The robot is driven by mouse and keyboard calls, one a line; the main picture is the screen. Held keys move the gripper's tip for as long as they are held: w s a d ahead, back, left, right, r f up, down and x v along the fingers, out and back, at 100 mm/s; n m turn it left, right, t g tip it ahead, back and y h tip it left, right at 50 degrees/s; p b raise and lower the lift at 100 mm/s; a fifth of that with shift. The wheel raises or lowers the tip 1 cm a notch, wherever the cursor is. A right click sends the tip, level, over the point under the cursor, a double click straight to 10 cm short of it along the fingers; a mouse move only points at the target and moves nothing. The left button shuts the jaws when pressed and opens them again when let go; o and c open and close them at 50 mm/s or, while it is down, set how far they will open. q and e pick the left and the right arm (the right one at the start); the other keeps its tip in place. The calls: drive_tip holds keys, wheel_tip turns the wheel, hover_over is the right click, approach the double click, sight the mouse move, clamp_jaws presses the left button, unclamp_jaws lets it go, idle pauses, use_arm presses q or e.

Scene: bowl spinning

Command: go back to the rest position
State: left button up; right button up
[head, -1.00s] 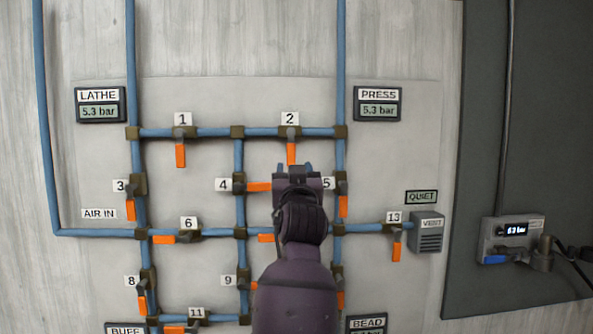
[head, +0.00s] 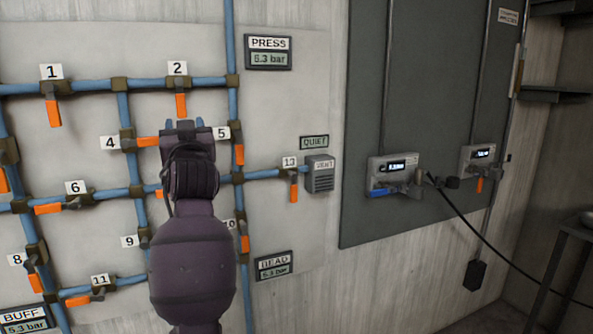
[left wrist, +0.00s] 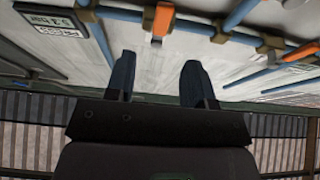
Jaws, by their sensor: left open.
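My left gripper (head: 183,125) is in front of the pipe panel (head: 290,100), between valve labels 4, 2 and 5. It is seen from behind, and my arm rises from the bottom of the head view. In the left wrist view the two dark fingers of the left gripper (left wrist: 159,75) stand apart with nothing between them. The panel surface and an orange handle (left wrist: 162,20) lie beyond them. My arm hides part of the pipes around valve 10. My right gripper is in neither view.
Blue pipes with orange valve handles cover the panel. The PRESS display (head: 268,58) reads 5.3 bar. A vent box (head: 320,175) sits right of valve 13. A dark board (head: 430,110) carries two gauge units. A dark table (head: 570,235) stands at the far right.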

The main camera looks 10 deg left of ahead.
use_arm(q)
drive_tip(key=s+d+f+m+h, duration=0.2)
drive_tip(key=s+f+m+h, duration=0.15)
drive_tip(key=f, duration=0.75)
drive_tip(key=s+d+f+m+h, duration=0.2)
drive_tip(key=s+f+h, duration=0.15)
drive_tip(key=f, duration=0.65)
drive_tip(key=s+d+f+m+h, duration=0.25)
drive_tip(key=f+h, duration=0.25)
drive_tip(key=f, duration=0.6)
drive_tip(key=s+a+f+g, duration=0.3)
drive_tip(key=s+f+g, duration=0.5)
drive_tip(key=s+f, duration=1.8)
drive_tip(key=s, duration=0.3)
drive_tip(key=shift+f+n, duration=0.3)
